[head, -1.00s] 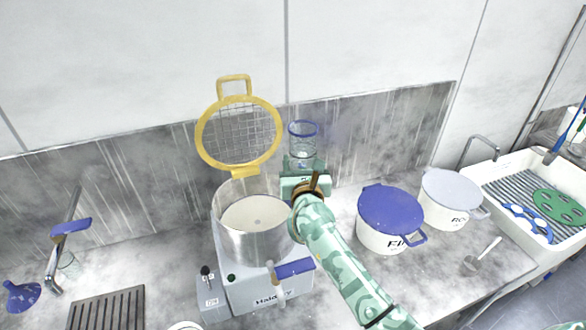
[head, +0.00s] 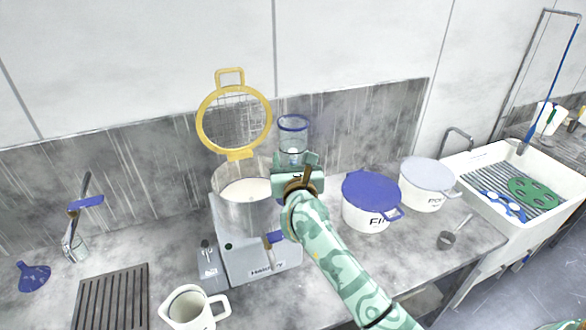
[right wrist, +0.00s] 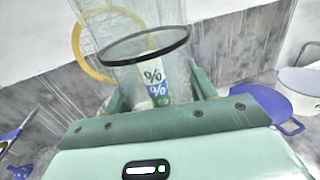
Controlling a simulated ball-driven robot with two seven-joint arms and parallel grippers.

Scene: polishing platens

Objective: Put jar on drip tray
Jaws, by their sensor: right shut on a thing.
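The jar (head: 293,136) is clear glass with a blue rim and stands upright in the head view, behind my right forearm. My right gripper (head: 297,160) is shut around its lower part, which is partly hidden. In the right wrist view, the jar (right wrist: 125,45) sits between the two green fingers (right wrist: 160,92) and carries a printed label with percent signs. The drip tray (head: 110,298), a dark slatted rack, lies on the counter at the lower left, well away from the jar. My left gripper is not in view.
A steel drum machine (head: 255,268) with a raised yellow mesh lid (head: 202,125) stands left of the gripper. A white jug (head: 192,312), tap (head: 72,225) and blue funnel (head: 34,278) surround the tray. Lidded pots (head: 372,212) and a sink (head: 530,222) are at right.

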